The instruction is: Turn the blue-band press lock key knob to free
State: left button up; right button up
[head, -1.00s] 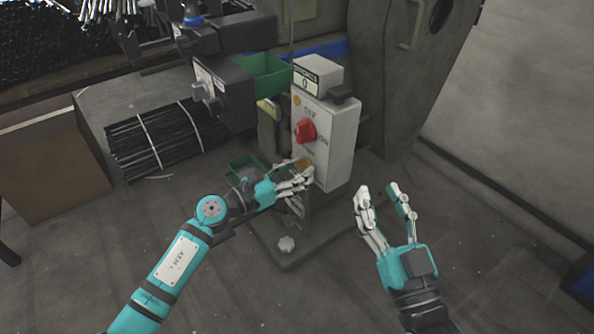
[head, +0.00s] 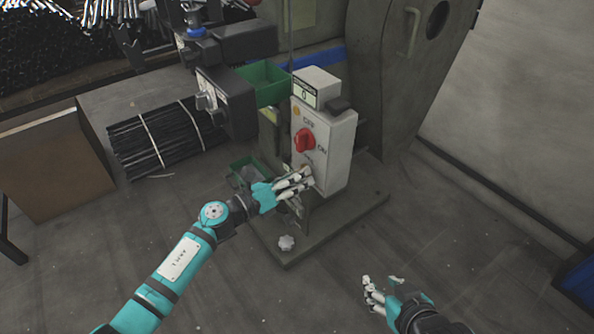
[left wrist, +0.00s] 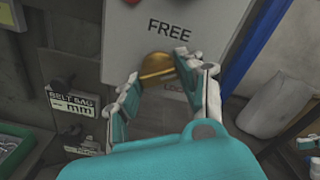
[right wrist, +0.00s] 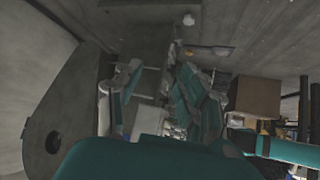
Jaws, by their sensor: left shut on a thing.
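The brass lock key knob (left wrist: 157,66) sits low on the front of the press's grey control box (head: 338,150). The left gripper's fingers (left wrist: 160,88) hide part of the knob's edge. The exact angle of the knob is hard to tell. My right gripper (head: 384,288) is open and empty, low and to the right, away from the press.
A red switch (head: 305,140) marked OFF and ON is above the knob, below a counter (head: 305,91) reading 0. Green bins (head: 264,82), a dark bundle of rods (head: 165,138) and a blue strip (left wrist: 258,40) are nearby. The floor at right is open.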

jog(key=s+d+f+g+h+p, duration=0.1)
jog(key=s+d+g+p, duration=0.25)
jog(key=s+g, duration=0.45)
pick_arm(q)
jog(key=shift+r+n+p, duration=0.2)
jog(key=shift+n+p, duration=1.4)
jog(key=shift+n, duration=4.2)
pick_arm(e)
notch_tip(320, 180, down, 12)
jog(key=t, duration=0.1)
jog(key=shift+s+a+r+t, duration=0.15)
jog(key=shift+a+t, duration=0.2)
jog(key=shift+t, duration=0.05)
pick_arm(q)
jog(key=o, duration=1.2)
jog(key=shift+c, duration=0.2)
jog(key=shift+s, duration=0.1)
